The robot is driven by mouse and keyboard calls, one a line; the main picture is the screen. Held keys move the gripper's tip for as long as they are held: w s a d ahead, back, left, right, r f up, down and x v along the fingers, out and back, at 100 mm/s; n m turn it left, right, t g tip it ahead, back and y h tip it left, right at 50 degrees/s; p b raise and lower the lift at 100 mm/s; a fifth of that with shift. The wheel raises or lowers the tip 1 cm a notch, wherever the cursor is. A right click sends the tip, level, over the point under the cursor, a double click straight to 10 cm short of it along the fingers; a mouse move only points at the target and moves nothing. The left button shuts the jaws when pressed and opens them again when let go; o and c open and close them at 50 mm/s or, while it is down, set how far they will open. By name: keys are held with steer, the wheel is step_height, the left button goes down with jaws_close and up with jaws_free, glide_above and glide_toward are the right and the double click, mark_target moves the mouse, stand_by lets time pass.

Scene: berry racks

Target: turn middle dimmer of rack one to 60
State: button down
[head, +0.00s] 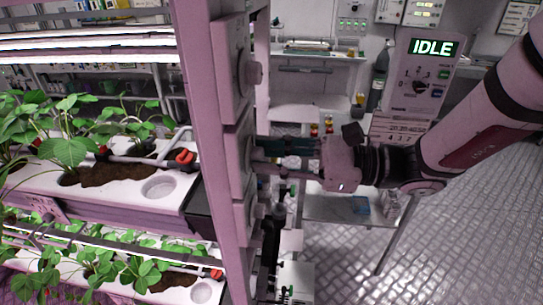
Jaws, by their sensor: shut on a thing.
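The rack's pink upright post (205,150) carries three pale dimmer boxes stacked on its right side. The top dimmer knob (250,72) stands out from the upper box. The middle dimmer box (235,150) is level with my gripper. My gripper (266,158) comes in from the right, lying sideways, and its fingers are shut at the middle dimmer knob, which they mostly hide. The lower dimmer knob (257,209) shows below it. The scale marks and the knob's setting cannot be read from here.
Planting trays (110,190) with strawberry plants and red valve handles (185,156) fill the rack at left. A panel reading IDLE (433,47) stands at the back right. A metal table (345,210) is behind my arm. The floor (460,240) at lower right is clear.

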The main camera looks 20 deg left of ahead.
stand_by(0.3)
steer(key=c, duration=1.3)
jaws_free()
steer(key=v, duration=1.2)
steer(key=shift+s, duration=0.1)
steer(key=s+d+f+n+t+h, duration=0.2)
steer(key=s+d+n+h, duration=0.55)
steer(key=s+h, duration=0.35)
steer(key=d+n+t+h, duration=0.1)
steer(key=d+t+h, duration=0.1)
steer(key=d, duration=0.3)
steer(key=s+d+r+n+t+h, duration=0.1)
steer(key=d+n+t+h, duration=0.1)
steer(key=d, duration=0.3)
steer(key=d+r+n+t+h, duration=0.1)
steer(key=d+t+h, duration=0.1)
steer(key=d, duration=0.3)
steer(key=shift+s+d+r+t, duration=0.15)
steer(key=shift+s+t, duration=0.2)
steer(key=shift+t, duration=0.45)
